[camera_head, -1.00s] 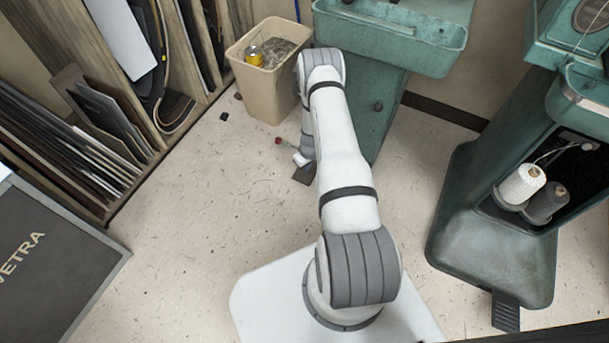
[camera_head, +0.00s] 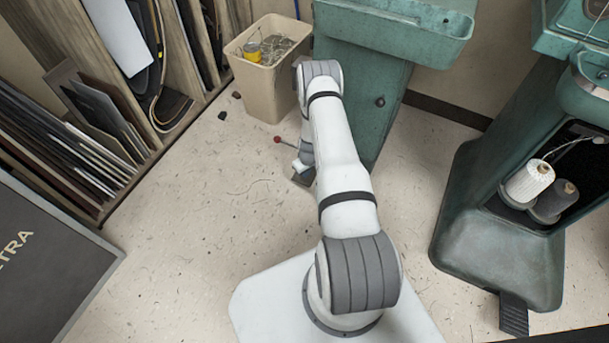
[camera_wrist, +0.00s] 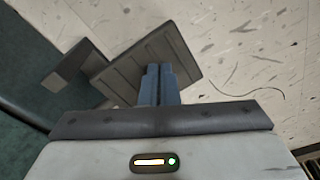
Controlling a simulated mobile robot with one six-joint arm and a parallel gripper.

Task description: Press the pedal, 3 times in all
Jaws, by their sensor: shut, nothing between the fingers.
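The pedal (camera_wrist: 160,58), a dark grey ribbed plate, lies across the middle of the wrist view, joined at its left to a dark bracket beside the green machine base. My gripper (camera_wrist: 158,70) is shut and empty, with its fingertips over the pedal's surface. I cannot tell whether they touch it. In the head view a small part of the dark pedal (camera_head: 302,177) shows at the foot of the green machine, beside my wrist. My arm hides the rest, and the fingers cannot be made out there.
A beige bin (camera_head: 266,85) stands left of the green machine (camera_head: 379,125). Another green machine (camera_head: 495,245) with thread spools and its own dark pedal (camera_head: 514,316) is at right. Wooden racks (camera_head: 165,130) and a dark sign board (camera_head: 45,265) are at left. Speckled floor is open between.

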